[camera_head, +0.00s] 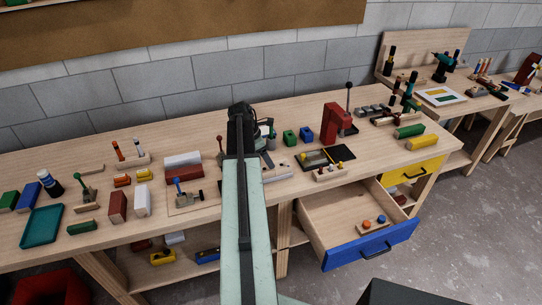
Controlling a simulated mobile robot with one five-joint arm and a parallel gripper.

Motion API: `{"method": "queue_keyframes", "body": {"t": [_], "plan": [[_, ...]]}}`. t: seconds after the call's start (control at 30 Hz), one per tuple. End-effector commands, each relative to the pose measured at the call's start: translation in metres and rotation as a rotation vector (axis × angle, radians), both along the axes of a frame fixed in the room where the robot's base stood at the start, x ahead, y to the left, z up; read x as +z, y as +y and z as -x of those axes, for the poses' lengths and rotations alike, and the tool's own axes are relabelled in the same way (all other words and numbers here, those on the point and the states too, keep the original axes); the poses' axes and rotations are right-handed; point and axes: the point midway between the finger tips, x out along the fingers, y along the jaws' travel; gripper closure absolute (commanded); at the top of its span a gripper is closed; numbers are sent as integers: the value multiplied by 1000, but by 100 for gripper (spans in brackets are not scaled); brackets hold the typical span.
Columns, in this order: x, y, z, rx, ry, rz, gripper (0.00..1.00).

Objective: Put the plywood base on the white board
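My gripper (241,113) is at the end of my pale green arm, over the back middle of the main workbench. It is seen from behind, and its fingers are hidden, so I cannot tell whether it is open or holds anything. A thin plywood piece (181,211) lies left of my arm, with a small blue-handled tool on it. I cannot tell for sure that this is the plywood base. A white board (431,91) with green and yellow patches lies flat on the second bench at the right, well apart from my gripper.
A red press-like stand (336,122) with a black lever stands right of my gripper. Several coloured blocks and tools cover the left bench top. A blue-fronted drawer (372,246) stands open below. Bare wood shows at the bench's middle right.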

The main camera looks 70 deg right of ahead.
Motion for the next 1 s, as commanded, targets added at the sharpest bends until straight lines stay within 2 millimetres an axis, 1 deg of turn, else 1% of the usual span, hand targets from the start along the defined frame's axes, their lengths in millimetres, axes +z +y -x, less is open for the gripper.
{"method": "queue_keyframes", "body": {"t": [0.03, 0.1, 0.2, 0.3, 0.6, 0.67, 0.7, 0.73, 0.77, 0.8, 0.87, 0.9, 0.97, 1.0], "plan": [[25, 4, -4, 2, 0, 0, 24], [39, 7, -9, 2, 0, 0, 24], [53, 12, -14, 0, -1, 1, 24], [58, 14, -17, 0, 0, 0, 24], [55, 15, -18, -1, 0, 0, 24], [55, 20, -25, -4, -7, 3, 24], [54, 28, -38, -9, -20, 8, 24], [53, 38, -51, -18, -34, 14, 24], [52, 51, -69, -29, -54, 18, 24], [51, 74, -97, -49, -85, 26, 24], [48, 121, -145, -92, -146, 36, 24], [46, 158, -179, -127, -190, 36, 24], [44, 220, -224, -186, -254, 30, 24], [42, 261, -248, -228, -293, 20, 24]]}}
